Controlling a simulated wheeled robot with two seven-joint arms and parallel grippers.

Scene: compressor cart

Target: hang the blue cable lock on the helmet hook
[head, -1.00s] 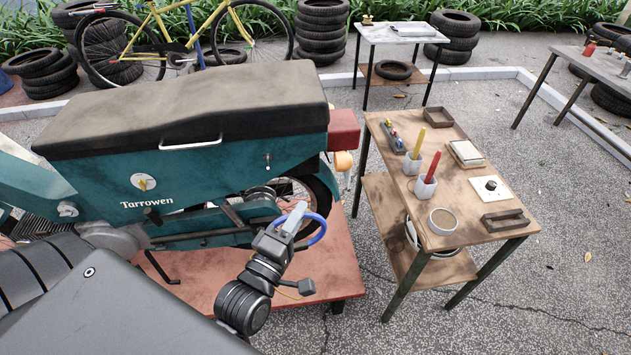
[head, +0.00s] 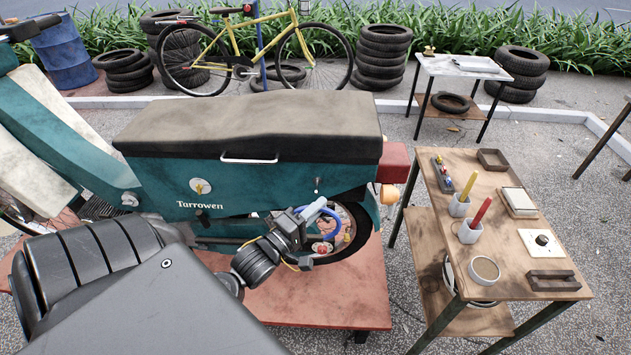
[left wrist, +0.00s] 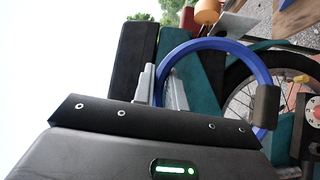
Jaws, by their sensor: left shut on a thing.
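The blue cable lock is a blue loop (head: 337,232) in front of the scooter's rear wheel. In the left wrist view the blue loop (left wrist: 262,68) arches past the fingers, with a dark lock body (left wrist: 267,106) at its right. My left gripper (head: 314,211) is shut on the loop and holds it beside the teal scooter (head: 255,190). The helmet hook seems to be the small metal fitting (head: 317,186) on the scooter's side, just above my gripper in the picture; I cannot tell whether the loop touches it. My right gripper is not in view.
The scooter stands on a red platform (head: 310,300). To the right is a wooden table (head: 500,235) with cups, a tray and small parts. The rear wheel (head: 352,235) and orange lamp (head: 389,194) are near the gripper. Tyres and a yellow bicycle stand behind.

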